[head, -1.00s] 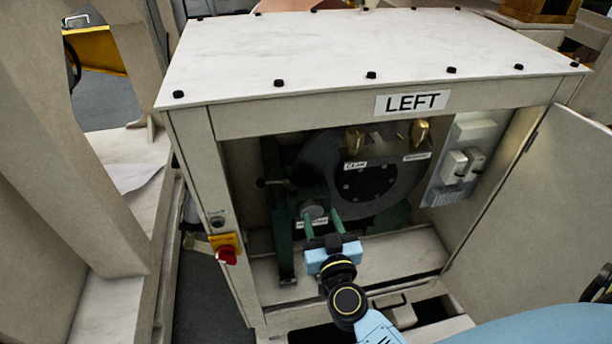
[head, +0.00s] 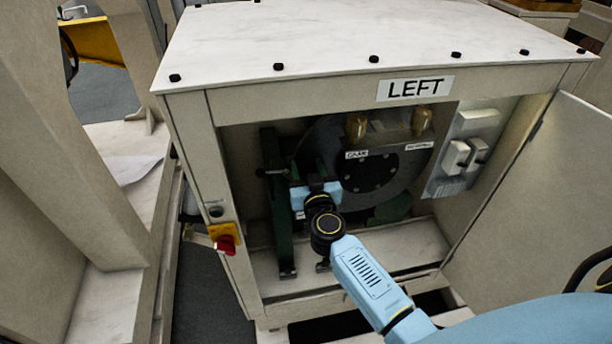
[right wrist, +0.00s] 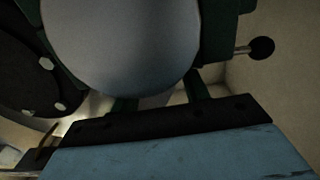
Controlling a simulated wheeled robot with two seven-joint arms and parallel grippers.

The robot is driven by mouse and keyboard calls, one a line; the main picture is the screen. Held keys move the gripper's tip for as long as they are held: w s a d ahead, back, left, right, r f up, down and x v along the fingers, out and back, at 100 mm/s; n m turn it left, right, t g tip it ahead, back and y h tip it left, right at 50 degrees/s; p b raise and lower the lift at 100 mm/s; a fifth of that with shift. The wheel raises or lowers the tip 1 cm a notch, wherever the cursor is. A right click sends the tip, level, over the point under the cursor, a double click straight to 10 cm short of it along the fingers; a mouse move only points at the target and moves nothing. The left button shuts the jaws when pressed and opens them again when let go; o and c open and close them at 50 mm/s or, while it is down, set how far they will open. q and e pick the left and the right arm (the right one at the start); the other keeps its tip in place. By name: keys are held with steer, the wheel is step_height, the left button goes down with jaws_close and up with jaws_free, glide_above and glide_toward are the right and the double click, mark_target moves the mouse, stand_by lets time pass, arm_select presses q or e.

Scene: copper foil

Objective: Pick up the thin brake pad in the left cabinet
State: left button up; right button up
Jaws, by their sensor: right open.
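The cabinet labelled LEFT (head: 416,88) stands open in the head view. Inside is a dark disc (head: 410,170) with a green frame (head: 271,155) at its left. My right gripper (head: 314,184) is inside the cabinet, in front of the green frame and left of the disc's hub. It is open, and its fingertips are hard to make out. I cannot single out the thin brake pad. My left gripper is not in view.
Brass-coloured parts (head: 421,122) sit at the disc's top. Switch boxes (head: 456,156) are on the right inner wall. The open door (head: 530,220) stands at the right. A red knob (head: 226,244) juts from the left post. A black-knobbed lever (right wrist: 260,49) sticks out nearby.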

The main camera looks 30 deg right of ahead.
steer(key=shift+w, duration=0.2)
jaws_close()
steer(key=shift+r, duration=0.2)
step_height(320, 180, up, 7)
steer(key=p, duration=0.6)
steer(key=shift+f, duration=0.2)
steer(key=shift+s+r+p, duration=0.2)
steer(key=shift+s+p, duration=0.15)
steer(key=shift+p, duration=0.05)
steer(key=v, duration=1.7)
steer(key=shift+s+f, duration=0.2)
